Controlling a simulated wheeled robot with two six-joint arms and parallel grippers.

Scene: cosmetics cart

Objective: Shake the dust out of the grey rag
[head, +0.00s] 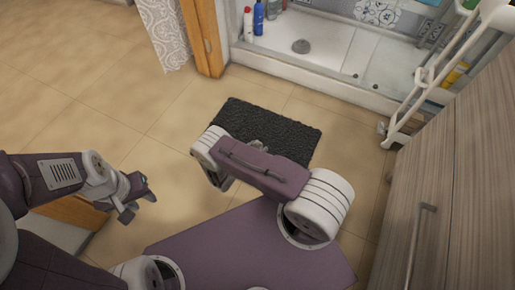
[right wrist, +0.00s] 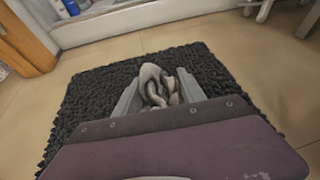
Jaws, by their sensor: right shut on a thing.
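The grey rag (right wrist: 158,84) is bunched up between the two fingers of my right gripper (right wrist: 160,92), which is shut on it. Its folds stick up above the fingers in the right wrist view, with the dark bath mat behind. In the head view a small grey bit of the rag (head: 261,144) shows past my right arm, over the mat; the rest is hidden by the arm. My left gripper (head: 138,202) is at the left of the head view, above the tiled floor, with its fingers apart and nothing seen between them.
A dark shaggy mat (head: 235,112) lies on the beige tiled floor. Behind it is a shower tray (head: 320,50) with bottles at its left. A white rack (head: 420,80) and a wooden cabinet (head: 455,180) stand at the right. Floor at the left is clear.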

